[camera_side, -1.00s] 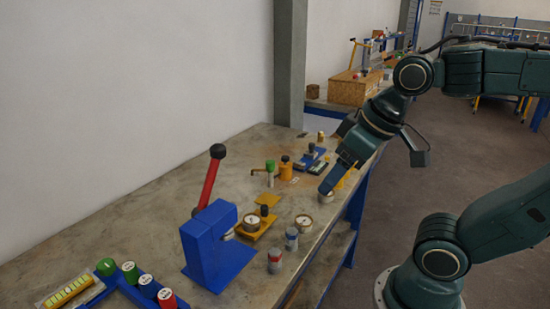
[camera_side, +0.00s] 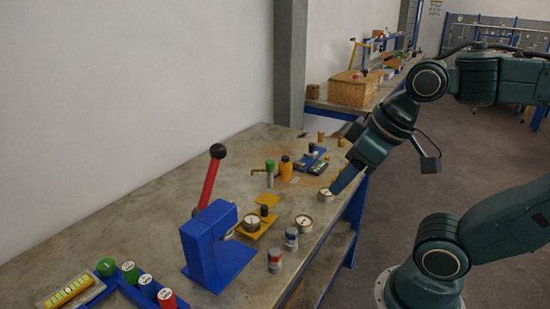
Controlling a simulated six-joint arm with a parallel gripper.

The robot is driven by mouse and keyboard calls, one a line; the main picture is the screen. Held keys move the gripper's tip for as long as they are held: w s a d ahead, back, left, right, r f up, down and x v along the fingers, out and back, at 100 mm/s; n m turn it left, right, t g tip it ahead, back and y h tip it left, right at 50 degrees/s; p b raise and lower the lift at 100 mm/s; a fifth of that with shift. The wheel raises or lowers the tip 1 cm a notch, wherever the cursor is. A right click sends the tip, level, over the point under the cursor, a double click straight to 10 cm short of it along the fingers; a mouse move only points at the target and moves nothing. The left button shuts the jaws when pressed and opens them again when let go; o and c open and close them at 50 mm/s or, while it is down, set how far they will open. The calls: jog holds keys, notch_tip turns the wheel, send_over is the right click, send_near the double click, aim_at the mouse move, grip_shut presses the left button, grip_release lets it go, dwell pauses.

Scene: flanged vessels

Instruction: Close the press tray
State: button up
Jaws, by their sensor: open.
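The press (camera_side: 212,250) is a blue stand with a red lever (camera_side: 208,184) topped by a black knob, raised upright. Its yellow tray (camera_side: 258,229) sticks out to the right of the press. A round flanged vessel (camera_side: 251,222) with a pale top sits on the tray, and a dark knob stands beside it. My gripper (camera_side: 334,190) is at the right edge of the bench, to the right of and beyond the tray, apart from it. It is open, close to a round pale-topped vessel (camera_side: 325,195); I cannot tell whether they touch.
Two small grey vessels (camera_side: 275,260) (camera_side: 291,239) and a round vessel (camera_side: 304,223) stand near the bench's front edge. A blue rack (camera_side: 135,290) with coloured cylinders is at bottom left. Green and yellow bottles (camera_side: 286,168) stand farther back.

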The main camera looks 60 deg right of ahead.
jog(key=shift+w+r, duration=0.15)
jog(key=shift+w, duration=0.4)
jog(key=c, duration=0.7)
jog(key=shift+g+y, duration=0.3)
jog(key=shift+g, duration=0.3)
jog(key=w+d, duration=0.1)
jog(key=w, duration=0.2)
jog(key=w+d, duration=0.1)
jog(key=w, duration=0.2)
jog(key=w+d, duration=0.1)
jog(key=w, duration=0.3)
jog(key=shift+d+f, duration=0.3)
jog(key=shift+d, duration=0.05)
grip_shut()
jog(key=w+d+f+y, duration=0.1)
jog(key=w+d+f, duration=0.45)
jog(key=d, duration=0.25)
jog(key=w+d+f+y, duration=0.2)
jog(key=w+d+f, duration=0.3)
jog(key=w+d, duration=0.15)
jog(key=d+f+t+y, duration=0.1)
jog(key=d+f, duration=0.8)
jog(key=d, duration=0.1)
jog(key=shift+s+f+m, duration=0.2)
jog(key=shift+s+m, duration=0.1)
